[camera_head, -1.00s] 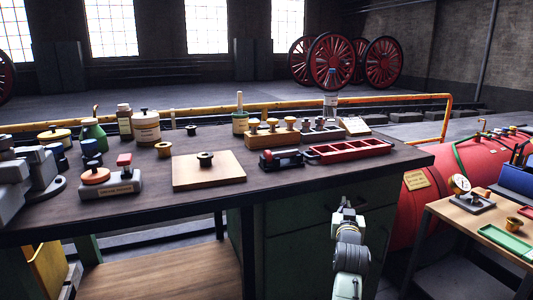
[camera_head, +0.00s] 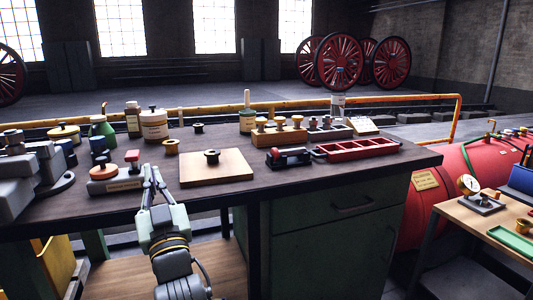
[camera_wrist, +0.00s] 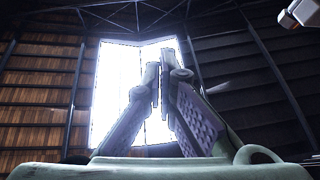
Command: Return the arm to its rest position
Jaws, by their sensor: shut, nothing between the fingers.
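My gripper (camera_head: 151,170) is in front of the workbench's front edge in the head view, its fingers pointing up. The fingers are closed together with nothing between them. In the wrist view my gripper (camera_wrist: 160,80) points up toward a bright skylight (camera_wrist: 112,85) and dark roof beams. No object is held. The gripper overlaps the bench edge in the picture, just right of a grey stand with a red knob and an orange disc (camera_head: 104,171); I cannot tell how far it is from the edge.
The dark workbench (camera_head: 290,183) carries a wooden board (camera_head: 230,172) with a dark knob, a red tray (camera_head: 358,149), bottles and tins. Green drawers (camera_head: 330,235) stand below. A small side table (camera_head: 460,215) and a red boiler (camera_head: 480,160) are at the right.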

